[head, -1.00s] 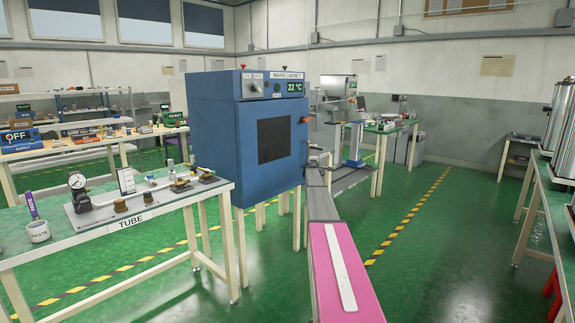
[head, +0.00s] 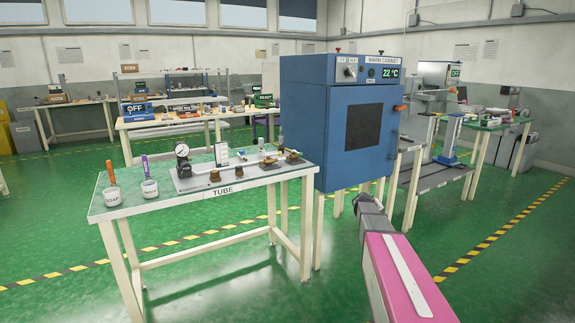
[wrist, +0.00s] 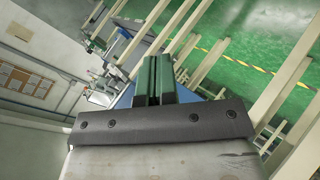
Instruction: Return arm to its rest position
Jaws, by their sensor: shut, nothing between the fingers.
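My gripper (wrist: 156,80) shows in the wrist view as two dark green fingers side by side, closed together with nothing held between them. The wrist view is tilted, with floor, table legs and a wall beyond the fingers. In the head view my pink and grey arm reaches up from the lower right toward the front of the warm cabinet (head: 338,130). The fingers cannot be made out in the head view.
The TUBE table (head: 140,206) stands left of my arm, bearing a gauge rig (head: 215,180) and two cups, SOAP (head: 112,196) and PASTE (head: 149,188). Benches stand behind. A green-topped table (head: 500,124) is at the right. Green floor (head: 520,270) is open at lower right.

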